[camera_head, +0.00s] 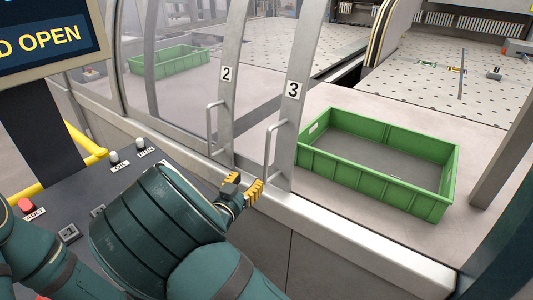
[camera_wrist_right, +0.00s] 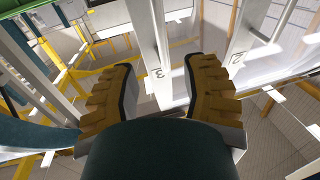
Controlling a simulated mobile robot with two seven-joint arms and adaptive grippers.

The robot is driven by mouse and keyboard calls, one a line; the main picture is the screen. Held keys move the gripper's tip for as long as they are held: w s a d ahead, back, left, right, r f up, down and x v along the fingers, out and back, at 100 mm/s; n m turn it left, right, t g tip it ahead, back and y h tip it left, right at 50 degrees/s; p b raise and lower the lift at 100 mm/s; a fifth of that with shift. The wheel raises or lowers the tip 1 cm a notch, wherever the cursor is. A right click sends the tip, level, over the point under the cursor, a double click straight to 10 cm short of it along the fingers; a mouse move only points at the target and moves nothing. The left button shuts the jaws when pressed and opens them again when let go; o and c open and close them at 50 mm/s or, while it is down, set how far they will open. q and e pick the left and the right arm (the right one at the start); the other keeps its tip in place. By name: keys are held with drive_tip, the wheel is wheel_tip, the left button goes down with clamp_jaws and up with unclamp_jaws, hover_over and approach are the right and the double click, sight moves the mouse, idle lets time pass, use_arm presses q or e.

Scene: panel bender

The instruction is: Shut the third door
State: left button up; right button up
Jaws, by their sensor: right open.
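The third door has a grey frame post (camera_head: 291,110) marked 3, with an upright bar handle (camera_head: 271,150). It stands close beside the door marked 2 (camera_head: 228,100), and the bay to its right is open. My right gripper (camera_head: 248,192) is open, its yellow-padded fingers just below the lower end of the third door's handle. In the right wrist view my gripper (camera_wrist_right: 158,66) shows its two fingers spread, with the third door's post (camera_wrist_right: 147,45) and its upside-down 3 seen between them. I cannot tell whether the fingers touch the handle. My left gripper is out of view.
A green crate (camera_head: 321,164) stands in the open bay right of the third door. Another green crate (camera_head: 165,68) is behind the glass at left. A control panel with buttons (camera_head: 113,157) and a yellow rail (camera_head: 85,143) are at the left. A grey post (camera_head: 505,150) bounds the bay's right.

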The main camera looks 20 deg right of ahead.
sight(266, 158)
drive_tip(key=p+x, duration=0.1)
drive_tip(key=x, duration=1.2)
drive_tip(key=shift+f, duration=0.1)
clamp_jaws()
